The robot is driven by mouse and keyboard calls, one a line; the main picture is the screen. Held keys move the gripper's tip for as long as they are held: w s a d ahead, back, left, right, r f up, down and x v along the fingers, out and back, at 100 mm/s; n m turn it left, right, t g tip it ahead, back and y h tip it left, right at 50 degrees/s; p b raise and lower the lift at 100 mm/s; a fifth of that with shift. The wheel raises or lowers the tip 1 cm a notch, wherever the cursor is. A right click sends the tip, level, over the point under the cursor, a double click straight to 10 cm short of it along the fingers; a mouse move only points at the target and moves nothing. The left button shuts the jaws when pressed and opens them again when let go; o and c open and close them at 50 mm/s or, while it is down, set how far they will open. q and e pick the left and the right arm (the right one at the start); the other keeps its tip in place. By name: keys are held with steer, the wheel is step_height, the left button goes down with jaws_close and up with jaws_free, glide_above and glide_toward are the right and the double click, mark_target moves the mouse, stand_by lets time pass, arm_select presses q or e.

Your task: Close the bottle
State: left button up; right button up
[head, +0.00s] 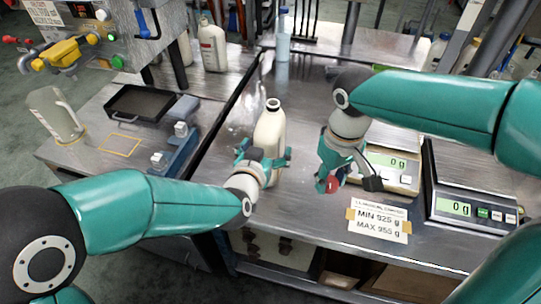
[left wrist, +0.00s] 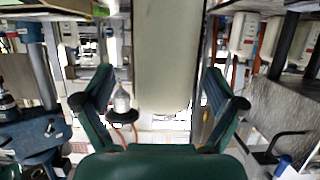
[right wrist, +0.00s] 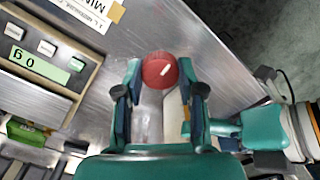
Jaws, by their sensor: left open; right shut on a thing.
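The cream bottle (head: 270,132) stands upright on the metal table with its neck uncovered. It also fills the upper middle of the left wrist view (left wrist: 168,55). My left gripper (head: 265,160) is open, with its fingers on either side of the bottle's body. The red cap (head: 332,185) is in my right gripper (head: 328,178), which is shut on it. In the right wrist view the cap (right wrist: 160,70) sits between the fingertips. The right gripper is to the right of the bottle, apart from it, low over the table.
Two scales reading 0 g, the nearer one (head: 470,208) and one behind my right gripper (head: 395,172), stand at the right. A label card (head: 379,219) lies in front. A grey jug (head: 55,115) and a black tray (head: 140,104) are on the left.

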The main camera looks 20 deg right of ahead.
steer(key=shift+r+p, duration=0.9)
arm_select(q)
steer(key=x, duration=0.5)
steer(key=shift+w+a, duration=0.15)
steer(key=shift+w, duration=0.1)
steer(key=c, duration=1.8)
steer(key=shift+r, duration=0.15)
